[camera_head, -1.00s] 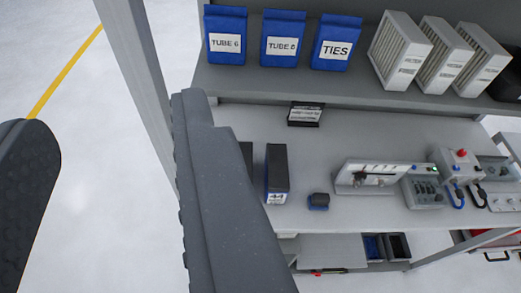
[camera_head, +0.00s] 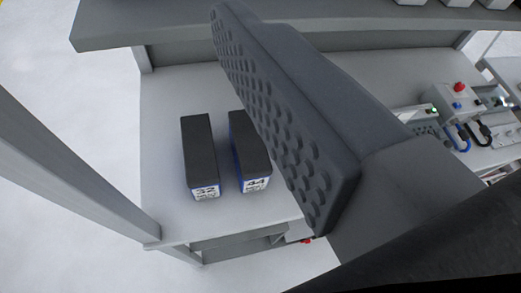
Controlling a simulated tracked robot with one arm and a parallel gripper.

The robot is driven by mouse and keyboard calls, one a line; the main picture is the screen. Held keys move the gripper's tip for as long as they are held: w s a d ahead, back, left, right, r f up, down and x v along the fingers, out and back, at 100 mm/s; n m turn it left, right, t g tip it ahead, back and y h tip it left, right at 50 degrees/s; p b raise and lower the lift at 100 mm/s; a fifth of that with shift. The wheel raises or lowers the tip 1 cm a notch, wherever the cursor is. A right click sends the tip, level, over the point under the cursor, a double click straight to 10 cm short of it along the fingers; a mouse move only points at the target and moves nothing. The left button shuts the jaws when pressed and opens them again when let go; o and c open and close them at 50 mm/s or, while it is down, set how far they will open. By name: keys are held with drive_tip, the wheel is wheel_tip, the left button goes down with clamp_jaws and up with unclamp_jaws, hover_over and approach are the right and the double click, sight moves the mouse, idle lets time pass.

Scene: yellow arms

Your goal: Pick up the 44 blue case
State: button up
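The 44 blue case (camera_head: 251,150) stands on the grey bench. It has a black top, blue sides and a white label reading 44 on its front. My gripper (camera_head: 290,110) shows only one dark grey finger, slanting across the middle of the view, with its studded inner pad facing left. This finger overlaps the right edge of the 44 case in the picture; I cannot tell whether they touch. The pad has nothing pressed against it, and the other finger is out of view.
A similar case labelled 32 (camera_head: 200,155) stands just left of the 44 case, with a narrow gap. A grey post (camera_head: 70,160) rises at the left. A shelf edge (camera_head: 150,30) runs above the bench. Control boxes (camera_head: 455,105) sit at the right. Bare bench lies behind the cases.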

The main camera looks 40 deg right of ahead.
drive_tip(key=w+d+f+m+h+b, duration=0.15)
drive_tip(key=d+f, duration=0.25)
drive_tip(key=f, duration=0.7)
drive_tip(key=w+d+f+n+b, duration=0.1)
drive_tip(key=w+d+f, duration=0.15)
drive_tip(key=f, duration=0.75)
drive_tip(key=m+g+b, duration=0.1)
drive_tip(key=b, duration=0.1)
approach(254, 159)
drive_tip(key=p+x, duration=0.1)
drive_tip(key=x, duration=0.6)
drive_tip(key=shift+w+a+f, duration=0.1)
drive_tip(key=shift+x, duration=2.6)
drive_tip(key=c, duration=1.4)
